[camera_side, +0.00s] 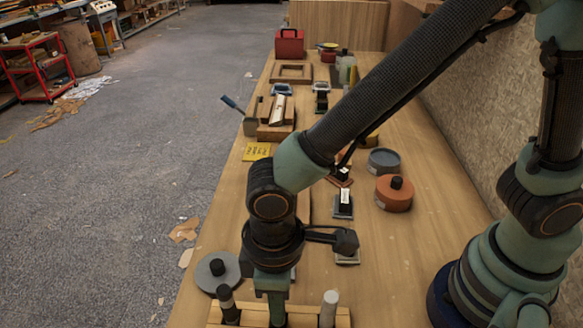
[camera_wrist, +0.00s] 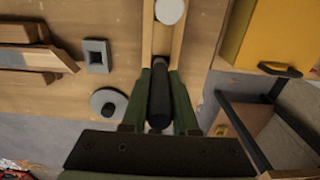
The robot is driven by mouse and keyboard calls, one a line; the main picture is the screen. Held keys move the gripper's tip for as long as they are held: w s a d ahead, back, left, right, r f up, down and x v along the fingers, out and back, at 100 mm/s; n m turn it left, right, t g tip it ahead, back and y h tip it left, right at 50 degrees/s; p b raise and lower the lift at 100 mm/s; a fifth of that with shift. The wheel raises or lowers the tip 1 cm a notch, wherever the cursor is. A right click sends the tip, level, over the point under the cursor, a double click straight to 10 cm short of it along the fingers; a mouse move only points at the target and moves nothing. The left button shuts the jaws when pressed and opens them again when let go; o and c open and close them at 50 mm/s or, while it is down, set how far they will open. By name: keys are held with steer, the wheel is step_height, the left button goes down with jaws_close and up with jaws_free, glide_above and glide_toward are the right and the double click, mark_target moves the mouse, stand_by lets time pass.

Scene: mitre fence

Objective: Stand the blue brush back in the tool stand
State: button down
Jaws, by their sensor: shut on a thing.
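The wooden tool stand (camera_side: 342,317) is at the bottom edge of the side view, partly cut off; its rails (camera_wrist: 177,42) show in the wrist view. A dark, round-ended handle (camera_side: 229,306) stands at its left and a white-topped one (camera_side: 328,309) at its right. My gripper (camera_side: 277,312) points down between them, low at the stand. A blue-handled tool (camera_side: 233,104) leans among far clutter.
A grey disc with a black knob (camera_side: 217,270) lies left of the stand, near the bench edge. An orange round tin (camera_side: 394,193) and a grey one (camera_side: 384,161) stand to the right. A yellow box (camera_wrist: 268,35) shows in the wrist view. Bench right of the stand is clear.

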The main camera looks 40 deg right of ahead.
steer(key=shift+f, duration=0.9)
stand_by(0.8)
steer(key=c, duration=0.6)
jaws_free()
step_height(320, 180, up, 12)
steer(key=shift+f, duration=0.1)
steer(key=w+d+r+m+t, duration=0.2)
steer(key=d+m, duration=0.1)
steer(key=d, duration=0.6)
steer(key=w+d+r+m+t, duration=0.1)
steer(key=w+d+r+m, duration=0.1)
steer(key=d, duration=0.7)
steer(key=w+d+r+m+t, duration=0.2)
steer(key=w+d+m, duration=0.1)
steer(key=d, duration=0.7)
steer(key=shift+r+m+t, duration=0.3)
steer(key=shift+m, duration=0.2)
